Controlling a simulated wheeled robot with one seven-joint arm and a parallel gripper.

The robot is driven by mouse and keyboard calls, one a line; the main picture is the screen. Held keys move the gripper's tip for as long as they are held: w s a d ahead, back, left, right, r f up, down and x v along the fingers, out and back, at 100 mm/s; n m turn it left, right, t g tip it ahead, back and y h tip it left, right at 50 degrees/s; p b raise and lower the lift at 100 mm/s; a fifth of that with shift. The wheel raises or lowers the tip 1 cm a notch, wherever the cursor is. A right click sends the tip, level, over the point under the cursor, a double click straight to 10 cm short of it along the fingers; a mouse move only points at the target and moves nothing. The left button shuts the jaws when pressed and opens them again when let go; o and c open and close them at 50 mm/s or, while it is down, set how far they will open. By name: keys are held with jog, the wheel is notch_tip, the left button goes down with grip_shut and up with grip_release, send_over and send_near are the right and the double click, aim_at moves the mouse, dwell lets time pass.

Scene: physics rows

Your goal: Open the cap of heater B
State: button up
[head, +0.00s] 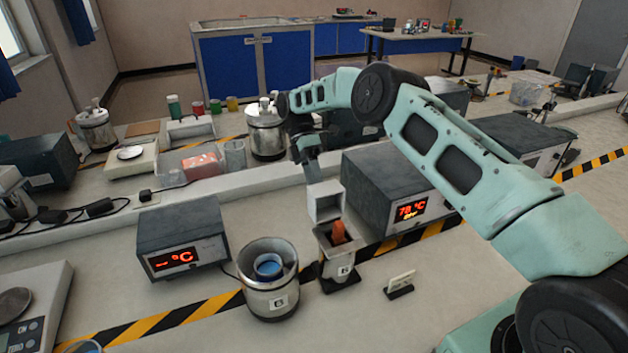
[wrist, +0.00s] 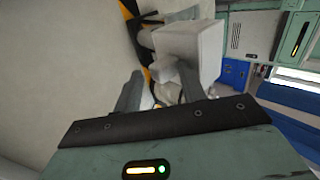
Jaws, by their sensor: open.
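A metal square-sided heater (head: 338,268) stands right of centre in the head view, with a small label too small to read surely. An orange-brown thing (head: 338,232) shows in its open top. Its pale grey box-shaped cap (head: 325,199) is tilted up at the back edge, its hollow side facing the camera. In the wrist view the cap (wrist: 188,50) shows beyond and between the fingers. My gripper (head: 311,163) is just above and behind the raised cap, fingers apart; it also shows in the wrist view (wrist: 168,92). I cannot tell whether a finger touches the cap.
A round metal vessel (head: 269,292) with a blue inside and a label stands left of the heater. A display box (head: 182,240) is further left, and another (head: 398,193) reading about 78 °C sits close behind right. A small sign (head: 400,284) stands at right front.

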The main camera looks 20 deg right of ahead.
jog(key=f, duration=0.1)
jog(key=s+f, duration=0.1)
jog(key=shift+s+f+g, duration=0.15)
jog(key=shift+f+g, duration=0.15)
jog(key=shift+g, duration=0.1)
notch_tip(320, 180, up, 13)
jog(key=w+p, duration=0.1)
jog(key=shift+w+f+t, duration=0.15)
jog(key=shift+f+t, duration=0.05)
jog(key=shift+t, duration=0.2)
